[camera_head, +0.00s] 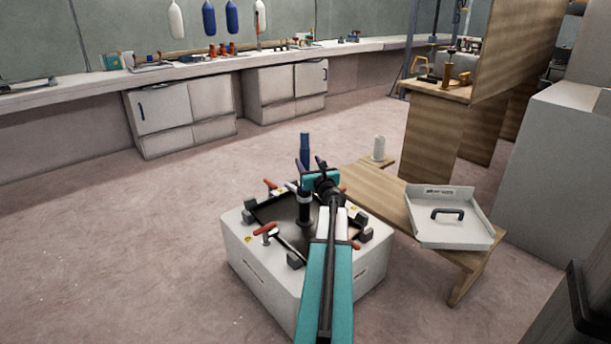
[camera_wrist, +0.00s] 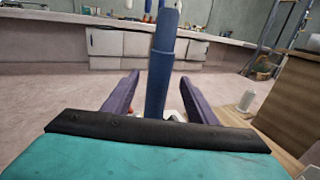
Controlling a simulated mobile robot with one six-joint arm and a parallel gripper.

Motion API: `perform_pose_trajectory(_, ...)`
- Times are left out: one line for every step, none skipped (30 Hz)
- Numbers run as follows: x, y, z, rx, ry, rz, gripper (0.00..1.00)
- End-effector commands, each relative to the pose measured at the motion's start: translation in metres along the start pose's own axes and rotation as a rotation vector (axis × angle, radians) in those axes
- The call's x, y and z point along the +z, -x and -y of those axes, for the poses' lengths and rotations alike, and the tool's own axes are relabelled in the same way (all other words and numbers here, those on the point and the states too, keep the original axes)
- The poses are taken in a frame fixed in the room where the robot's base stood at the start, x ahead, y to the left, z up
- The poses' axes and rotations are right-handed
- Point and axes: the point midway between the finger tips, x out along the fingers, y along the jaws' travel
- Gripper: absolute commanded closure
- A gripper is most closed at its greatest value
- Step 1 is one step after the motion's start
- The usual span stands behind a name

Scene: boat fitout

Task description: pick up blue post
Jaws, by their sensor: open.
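The blue post (camera_head: 305,150) stands upright at the white block fixture (camera_head: 255,262), its top rising above my gripper in the head view. In the wrist view the blue post (camera_wrist: 158,75) rises between the two purple fingers, with a collar partway up. My gripper (camera_wrist: 158,92) is open, with one finger on each side of the post. Gaps show between the post and both fingers. In the head view my gripper (camera_head: 306,172) is over the fixture, and my arm hides part of it. The post's lower end is hidden behind my gripper in the wrist view.
The fixture has several red-handled clamps (camera_head: 268,229) around its top. A wooden bench (camera_head: 375,192) to the right bears a white tray (camera_head: 450,235) with a dark handle and a white cylinder (camera_head: 379,148). A long counter (camera_head: 200,65) runs along the back. Floor on the left is clear.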

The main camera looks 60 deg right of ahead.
Motion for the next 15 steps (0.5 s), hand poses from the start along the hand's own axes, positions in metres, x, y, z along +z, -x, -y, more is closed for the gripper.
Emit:
perform_pose_trajectory(0.0,0.0,0.0,0.0,0.0,0.0,0.48)
perform_pose_trajectory(0.0,0.0,0.0,0.0,0.0,0.0,0.48)
perform_pose_trajectory(0.0,0.0,0.0,0.0,0.0,0.0,0.48)
perform_pose_trajectory(0.0,0.0,0.0,0.0,0.0,0.0,0.48)
perform_pose_trajectory(0.0,0.0,0.0,0.0,0.0,0.0,0.48)
perform_pose_trajectory(0.0,-0.001,0.0,0.0,0.0,0.0,0.48)
perform_pose_trajectory(0.0,-0.002,0.0,0.0,0.001,0.0,0.48)
perform_pose_trajectory(0.0,-0.003,0.0,0.001,0.001,0.0,0.48)
perform_pose_trajectory(0.0,-0.005,0.0,0.001,0.001,0.0,0.48)
perform_pose_trajectory(0.0,-0.007,0.0,0.001,0.001,0.0,0.48)
perform_pose_trajectory(0.0,-0.009,0.0,0.001,0.002,0.0,0.48)
perform_pose_trajectory(0.0,-0.013,0.0,0.002,0.002,0.001,0.48)
perform_pose_trajectory(0.0,-0.015,0.0,0.002,0.002,0.001,0.48)
perform_pose_trajectory(0.0,-0.018,0.0,0.002,0.002,0.001,0.48)
perform_pose_trajectory(0.001,-0.021,0.0,0.002,0.001,0.001,0.48)
